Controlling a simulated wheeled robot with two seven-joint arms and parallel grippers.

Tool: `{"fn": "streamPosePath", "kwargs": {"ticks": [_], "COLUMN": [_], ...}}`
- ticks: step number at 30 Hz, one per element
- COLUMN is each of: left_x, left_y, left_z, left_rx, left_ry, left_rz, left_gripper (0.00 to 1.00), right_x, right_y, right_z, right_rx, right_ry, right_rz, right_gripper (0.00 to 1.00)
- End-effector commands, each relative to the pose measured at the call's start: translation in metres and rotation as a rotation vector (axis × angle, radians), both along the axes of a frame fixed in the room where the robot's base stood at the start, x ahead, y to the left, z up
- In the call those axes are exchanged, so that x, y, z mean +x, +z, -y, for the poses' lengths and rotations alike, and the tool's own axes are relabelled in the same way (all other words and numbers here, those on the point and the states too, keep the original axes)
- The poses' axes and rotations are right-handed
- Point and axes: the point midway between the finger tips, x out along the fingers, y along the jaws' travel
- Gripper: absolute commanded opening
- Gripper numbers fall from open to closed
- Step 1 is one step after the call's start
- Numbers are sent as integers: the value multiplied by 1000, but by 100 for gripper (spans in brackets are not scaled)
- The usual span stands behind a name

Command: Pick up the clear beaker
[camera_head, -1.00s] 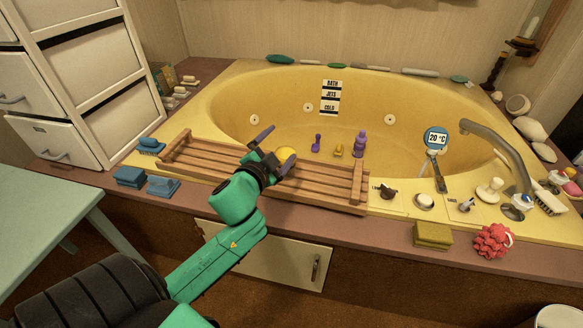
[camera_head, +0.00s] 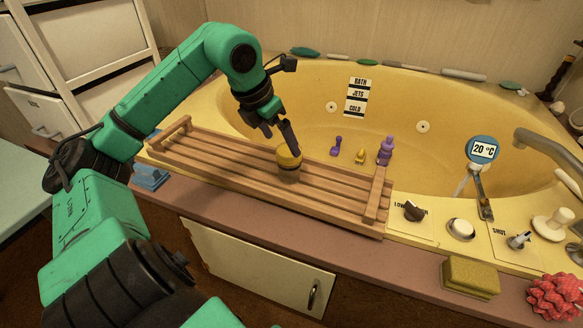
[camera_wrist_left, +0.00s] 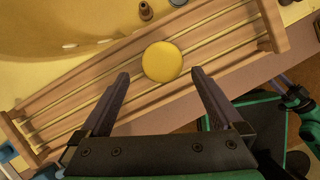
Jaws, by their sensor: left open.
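The clear beaker (camera_head: 289,163) stands upright on the slatted wooden bath tray (camera_head: 230,172); its top looks yellow, and its see-through body shows the slats' brown. In the left wrist view I look down on it as a round yellow disc (camera_wrist_left: 162,62). My left gripper (camera_head: 281,140) is open and empty, just above and behind the beaker in the head view. In the left wrist view its two fingers (camera_wrist_left: 160,74) point toward the beaker, one on each side of the disc's near edge. Contact is not visible. My right gripper is out of view.
The tray lies across the front rim of the yellow tub (camera_head: 440,105). Knobs (camera_head: 414,211), a sponge (camera_head: 470,277) and a red scrubber (camera_head: 556,297) are to the right. A blue brush (camera_head: 151,177) is at the left.

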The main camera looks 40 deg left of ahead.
Motion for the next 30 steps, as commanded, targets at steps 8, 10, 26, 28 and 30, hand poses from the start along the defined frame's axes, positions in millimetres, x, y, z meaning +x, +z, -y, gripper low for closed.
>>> {"fn": "streamPosePath", "kwargs": {"ticks": [8,10,26,28,30], "left_x": [20,24,38,38,38], "left_y": [-49,-60,-96,-96,-96], "left_z": [3,5,7,7,7], "left_rx": [-2,-4,-3,-3,-3], "left_ry": [-2,-3,-3,-3,-3], "left_rz": [0,-1,0,0,0], "left_gripper": [100,100,62,35,15], "right_x": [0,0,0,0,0], "right_y": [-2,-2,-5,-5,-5], "right_z": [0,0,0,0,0], "right_rx": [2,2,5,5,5], "right_ry": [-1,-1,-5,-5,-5], "right_rz": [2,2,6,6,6], "right_gripper": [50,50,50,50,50]}}
